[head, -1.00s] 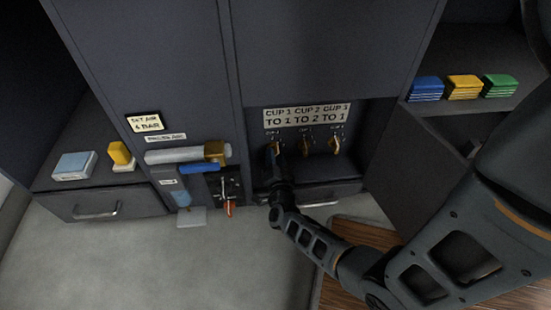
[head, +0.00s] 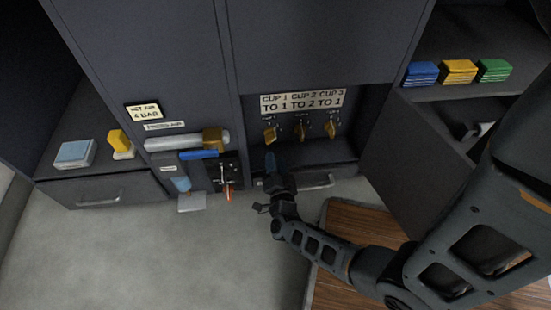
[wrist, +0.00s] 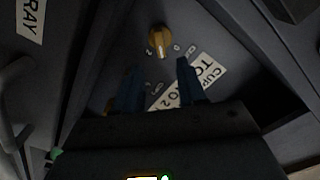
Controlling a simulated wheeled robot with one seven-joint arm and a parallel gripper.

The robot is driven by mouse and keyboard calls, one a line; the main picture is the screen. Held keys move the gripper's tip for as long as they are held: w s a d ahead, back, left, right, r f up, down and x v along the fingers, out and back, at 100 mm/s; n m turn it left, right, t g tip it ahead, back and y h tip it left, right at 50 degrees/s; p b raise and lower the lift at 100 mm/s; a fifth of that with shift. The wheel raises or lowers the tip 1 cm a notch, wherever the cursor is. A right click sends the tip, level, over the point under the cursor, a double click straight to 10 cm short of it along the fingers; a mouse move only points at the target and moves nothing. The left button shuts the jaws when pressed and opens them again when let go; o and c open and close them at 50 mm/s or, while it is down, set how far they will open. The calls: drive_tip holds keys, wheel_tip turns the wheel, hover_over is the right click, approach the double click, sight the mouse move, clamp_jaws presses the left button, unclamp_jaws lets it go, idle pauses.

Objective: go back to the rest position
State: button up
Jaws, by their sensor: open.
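My gripper (head: 270,163) is in front of the recessed panel in the head view, below the leftmost yellow knob (head: 270,134). In the wrist view my gripper (wrist: 158,82) has its two dark blue fingers spread apart with nothing between them. A yellow knob (wrist: 159,41) shows beyond the fingertips in the wrist view, apart from them. The middle knob (head: 301,129) and right knob (head: 330,129) sit in the same row in the head view. A label (head: 302,101) above the knobs reads cup 1 to 1, cup 2 to 2, cup 3 to 1.
A clear horizontal tube (head: 187,142) with a yellow end and a blue lever (head: 198,154) stick out left of the recess. Drawer handles (head: 98,198) project below. Blue, yellow and green stacks (head: 459,72) sit on the right shelf. The grey floor (head: 230,260) is open.

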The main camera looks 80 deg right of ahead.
idle(0.4)
drive_tip(key=s+a+r+n+t+y, duration=0.45)
drive_tip(key=a+r+n, duration=0.3)
drive_tip(key=a, duration=0.35)
drive_tip(key=s+a+r+n+t+y, duration=0.3)
drive_tip(key=a+r+n+t+y, duration=0.3)
drive_tip(key=a+r, duration=0.4)
drive_tip(key=s+a+r+n+g+y, duration=0.1)
drive_tip(key=s+a+r+n+y, duration=0.2)
drive_tip(key=r+n, duration=0.3)
drive_tip(key=s+a+r+n+g+y, duration=0.2)
drive_tip(key=a+r+n+y, duration=0.15)
drive_tip(key=r, duration=0.45)
wheel_tip(320, 180, up, 31)
drive_tip(key=p, duration=3.1)
drive_tip(key=shift+a+p, duration=0.15)
drive_tip(key=shift+p, duration=0.2)
drive_tip(key=shift+t, duration=0.25)
